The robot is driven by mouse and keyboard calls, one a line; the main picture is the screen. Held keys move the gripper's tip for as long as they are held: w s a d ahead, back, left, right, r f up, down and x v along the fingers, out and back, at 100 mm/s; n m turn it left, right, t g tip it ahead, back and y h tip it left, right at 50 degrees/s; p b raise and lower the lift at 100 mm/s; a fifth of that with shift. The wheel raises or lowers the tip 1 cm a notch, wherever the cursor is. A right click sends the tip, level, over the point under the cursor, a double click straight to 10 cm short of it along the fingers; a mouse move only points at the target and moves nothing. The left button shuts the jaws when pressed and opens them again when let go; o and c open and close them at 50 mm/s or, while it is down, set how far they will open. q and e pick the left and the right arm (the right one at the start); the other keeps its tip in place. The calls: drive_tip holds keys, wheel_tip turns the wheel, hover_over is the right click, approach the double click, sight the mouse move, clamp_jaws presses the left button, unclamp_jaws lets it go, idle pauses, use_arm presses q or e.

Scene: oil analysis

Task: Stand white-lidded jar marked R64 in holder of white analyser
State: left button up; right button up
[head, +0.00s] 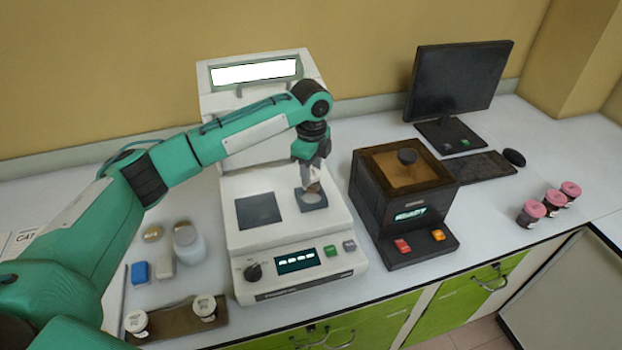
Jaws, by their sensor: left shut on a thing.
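The white analyser (290,262) stands on the bench in the middle. It has a dark square plate (258,211) on its left and a dark holder (318,206) on its right. My left gripper (312,183) points down over the holder, shut on a small brownish jar (314,188). The jar is at or just above the holder; I cannot tell whether it touches. Its lid and marking are hidden by the fingers. My right gripper is not in view.
A brown rack (172,321) at front left holds white-lidded jars (204,306), (135,321). A dark READY unit (402,195) stands close right of the analyser. Several pink-lidded jars (551,202) stand at right. A monitor (459,82) and keyboard (480,166) are behind.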

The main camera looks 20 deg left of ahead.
use_arm(q)
drive_tip(key=shift+f+p, duration=0.45)
drive_tip(key=shift+f, duration=1.65)
drive_tip(key=shift+f, duration=0.1)
drive_tip(key=o, duration=1.1)
drive_tip(key=shift+c, duration=0.2)
wheel_tip(320, 180, up, 12)
drive_tip(key=b, duration=0.3)
drive_tip(key=shift+s, duration=0.1)
